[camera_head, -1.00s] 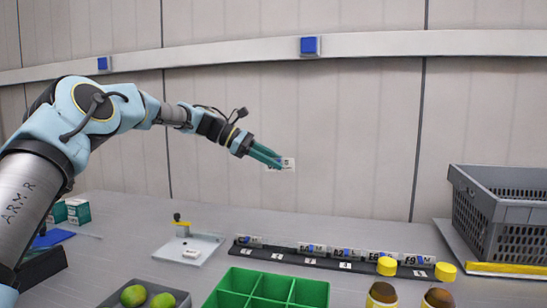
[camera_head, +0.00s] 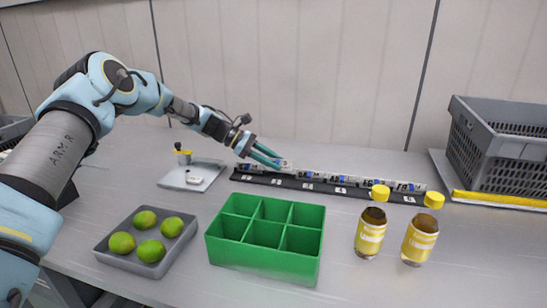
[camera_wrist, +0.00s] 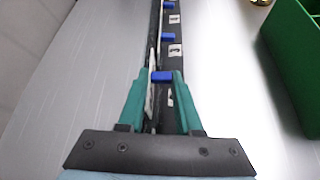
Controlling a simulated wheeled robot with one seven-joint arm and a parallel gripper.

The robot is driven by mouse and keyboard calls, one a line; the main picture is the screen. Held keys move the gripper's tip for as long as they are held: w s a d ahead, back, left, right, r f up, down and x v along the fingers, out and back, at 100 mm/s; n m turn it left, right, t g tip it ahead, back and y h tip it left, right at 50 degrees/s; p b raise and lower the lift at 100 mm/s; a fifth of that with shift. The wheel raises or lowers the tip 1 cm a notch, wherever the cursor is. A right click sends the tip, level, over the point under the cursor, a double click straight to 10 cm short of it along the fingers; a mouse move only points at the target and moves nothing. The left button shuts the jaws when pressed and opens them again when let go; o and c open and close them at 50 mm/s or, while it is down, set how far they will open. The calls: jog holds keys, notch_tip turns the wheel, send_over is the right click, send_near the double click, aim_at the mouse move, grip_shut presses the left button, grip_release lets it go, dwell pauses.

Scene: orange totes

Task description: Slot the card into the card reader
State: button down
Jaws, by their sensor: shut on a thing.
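My gripper (camera_head: 272,160) is shut on a small white card (camera_head: 286,164) with a blue mark. It is low at the left part of a long black rail (camera_head: 242,177) with numbered labels and a row of similar cards (camera_head: 345,181). In the wrist view the card (camera_wrist: 151,99) shows edge-on between the teal fingers (camera_wrist: 160,100), with a blue block (camera_wrist: 162,76) just ahead, in line with the rail (camera_wrist: 172,62). Whether the card's lower edge is inside the rail is hidden. No part is clearly marked as a card reader.
A pale plate with a yellow-topped post (camera_head: 192,179) is left of the rail. In front are a green divided box (camera_head: 262,256), a grey tray of limes (camera_head: 120,265) and two yellow-labelled jars (camera_head: 370,233) (camera_head: 420,240). A grey crate (camera_head: 500,140) stands at right.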

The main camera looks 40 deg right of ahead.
jog(key=shift+a+f+b, duration=0.1)
jog(key=shift+f+b, duration=0.45)
jog(key=shift+f, duration=0.6)
jog(key=shift+f, duration=0.2)
jog(key=shift+w+r, duration=0.1)
jog(key=c, duration=0.5)
grip_release()
jog(key=b+v, duration=0.2)
jog(key=v, duration=0.8)
jog(key=shift+w+a+r+b, duration=0.15)
jog(key=shift+w+r+b, duration=0.1)
jog(key=shift+b, duration=0.15)
